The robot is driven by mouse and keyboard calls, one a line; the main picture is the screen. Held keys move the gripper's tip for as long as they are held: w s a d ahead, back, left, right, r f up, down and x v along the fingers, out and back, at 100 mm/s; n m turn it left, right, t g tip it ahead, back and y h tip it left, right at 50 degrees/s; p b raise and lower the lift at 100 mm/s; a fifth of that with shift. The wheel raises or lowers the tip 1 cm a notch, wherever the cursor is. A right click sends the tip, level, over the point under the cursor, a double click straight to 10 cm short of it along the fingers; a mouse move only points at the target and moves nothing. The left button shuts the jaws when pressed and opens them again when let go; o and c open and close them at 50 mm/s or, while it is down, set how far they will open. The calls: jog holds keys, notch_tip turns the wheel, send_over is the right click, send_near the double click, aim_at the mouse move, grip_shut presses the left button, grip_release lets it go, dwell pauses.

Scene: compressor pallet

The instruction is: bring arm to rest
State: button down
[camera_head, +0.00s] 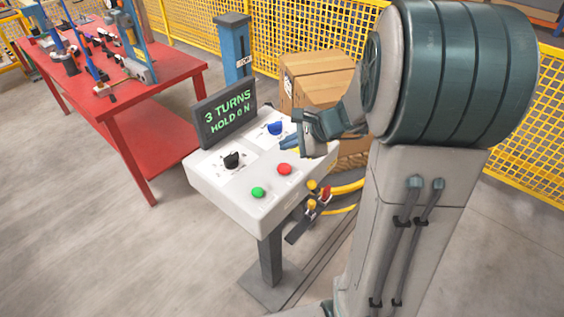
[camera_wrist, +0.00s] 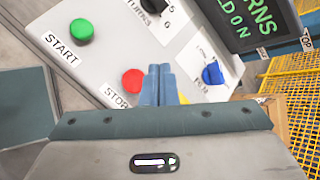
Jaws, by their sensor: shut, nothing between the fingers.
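My gripper (camera_head: 291,143) is at the right side of the control panel (camera_head: 222,188), close to its face. In the wrist view my gripper (camera_wrist: 159,72) shows its two blue fingers together, between the red button (camera_wrist: 133,81) and the blue knob (camera_wrist: 212,73). I cannot tell whether the fingertips touch the panel. Nothing shows between them. My arm reaches in from the right and hides part of the panel's right edge.
The panel also has a green button (camera_head: 258,192), a black knob (camera_head: 232,160) and a display (camera_head: 226,113) reading "3 TURNS HOLD ON". A red workbench (camera_head: 130,100) is at left; open floor lies in front.

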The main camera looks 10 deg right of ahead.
jog(key=s+r+n+g+h, duration=0.1)
jog(key=s+r+n+h, duration=0.1)
jog(key=s+n, duration=0.6)
jog(key=s+a+r+n+g+h, duration=0.1)
jog(key=s+r+n+h, duration=0.2)
jog(key=s+n, duration=0.6)
jog(key=s+h, duration=0.1)
jog(key=s, duration=0.2)
jog(key=shift+s+r+g+h, duration=0.2)
jog(key=shift+s+g+h, duration=0.1)
jog(key=shift+h, duration=0.1)
dwell(0.6)
